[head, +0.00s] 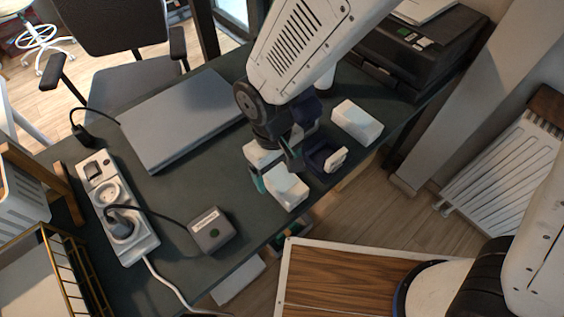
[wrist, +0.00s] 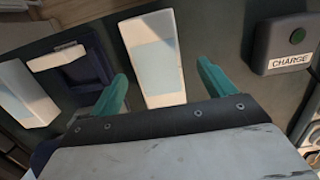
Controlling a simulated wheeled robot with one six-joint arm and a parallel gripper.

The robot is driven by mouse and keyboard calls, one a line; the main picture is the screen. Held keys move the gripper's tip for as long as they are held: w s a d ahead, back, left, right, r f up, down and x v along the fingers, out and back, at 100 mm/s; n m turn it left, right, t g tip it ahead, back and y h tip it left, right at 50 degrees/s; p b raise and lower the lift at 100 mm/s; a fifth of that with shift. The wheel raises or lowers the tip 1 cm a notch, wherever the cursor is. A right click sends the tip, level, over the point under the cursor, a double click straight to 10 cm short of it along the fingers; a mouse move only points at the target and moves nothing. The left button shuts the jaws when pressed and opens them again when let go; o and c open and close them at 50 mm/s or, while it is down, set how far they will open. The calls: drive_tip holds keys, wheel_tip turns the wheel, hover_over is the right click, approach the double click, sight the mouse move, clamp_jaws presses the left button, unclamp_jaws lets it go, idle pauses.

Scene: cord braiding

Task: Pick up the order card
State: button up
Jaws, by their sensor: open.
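I cannot make out anything that is clearly an order card in either view. My gripper (head: 275,168) is open above the desk near its front edge. Its two teal fingers show in the wrist view (wrist: 162,72), with nothing held between them. A white block with a pale bluish face (wrist: 152,45) lies beyond and between the fingertips in the wrist view. It also shows in the head view (head: 287,190), close to the fingers. Whether they touch it I cannot tell. A dark blue holder with a white bar (head: 317,158) sits beside it, also in the wrist view (wrist: 85,74).
Another white block (head: 357,121) lies farther right. A grey box (head: 212,230), marked CHARGE in the wrist view (wrist: 283,45), stands left with its cable. A power strip (head: 117,207), a closed laptop (head: 180,115) and a black printer (head: 425,50) share the desk.

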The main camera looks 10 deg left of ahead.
sight(280, 176)
wheel_tip(280, 176, down, 4)
drive_tip(key=shift+d+r, duration=0.15)
drive_tip(key=c, duration=1.1)
drive_tip(key=shift+r, duration=0.15)
